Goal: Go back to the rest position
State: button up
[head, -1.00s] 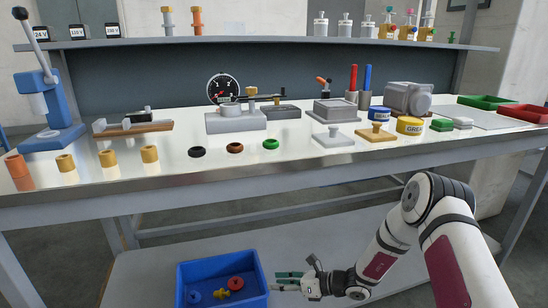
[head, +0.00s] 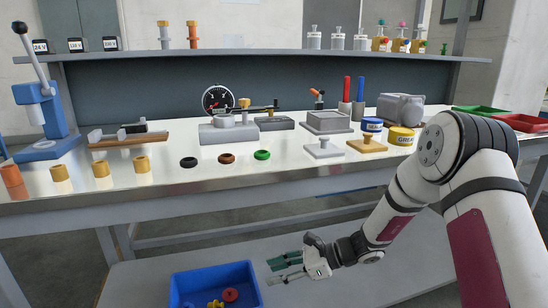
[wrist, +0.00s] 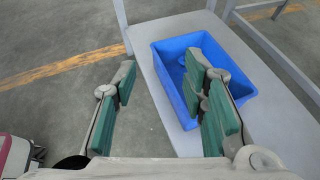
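My gripper (head: 285,269) is in front of the workbench, below its top and to the right of the blue bin. Its green-padded fingers are apart with nothing between them. My arm reaches in from the right side of the head view.
The blue bin (head: 180,287) holds a red and a yellow piece and stands on the lower shelf (head: 375,285). The bin also shows in the wrist view (wrist: 165,75). The bench top (head: 330,172) above carries rings, bushings, a gauge, a press and tins.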

jog(key=s+d+r+n+g+h, duration=0.35)
jog(key=s+r+n+h, duration=0.25)
jog(key=s+r+n, duration=1)
jog(key=s+d+r+n+t+h, duration=0.1)
jog(key=s+d+r+h, duration=0.1)
jog(key=s+d, duration=0.45)
jog(key=s+d+r+n+t+h, duration=0.1)
jog(key=s+d+r+h, duration=0.15)
jog(key=s, duration=0.75)
jog(key=s+d+r+n+h, duration=0.1)
jog(key=s+d+r+h, duration=0.1)
jog(key=s+d, duration=0.45)
notch_tip(320, 180, up, 35)
jog(key=s+t+p, duration=0.2)
jog(key=t+p, duration=0.2)
jog(key=p, duration=3)
jog(key=shift+a+r, duration=0.2)
jog(key=shift+a, duration=0.15)
jog(key=shift+w+t+h, duration=0.1)
jog(key=shift+t+h, duration=0.15)
